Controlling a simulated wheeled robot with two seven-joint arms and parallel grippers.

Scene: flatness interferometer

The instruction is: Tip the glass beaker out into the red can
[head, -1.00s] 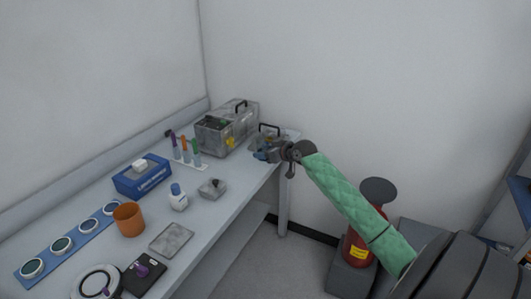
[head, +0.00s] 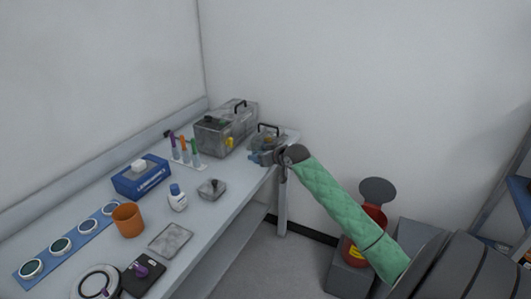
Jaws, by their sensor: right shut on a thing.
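The red can (head: 374,220) stands on the floor side to the right of the bench, on a grey block. It has a yellow label, and its round dark lid (head: 378,190) is up. My green-sleeved right arm crosses in front of part of it. My right gripper (head: 279,164) is at the bench's far right corner, well left of the red can and apart from it. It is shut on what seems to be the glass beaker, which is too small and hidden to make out. My left gripper is not in view.
A grey case with a handle (head: 266,138) is just behind my right gripper. On the bench (head: 222,220) are a larger grey case (head: 213,137), a tube rack, a white bottle (head: 177,199) and an orange cup (head: 128,220). Open space lies between bench and red can.

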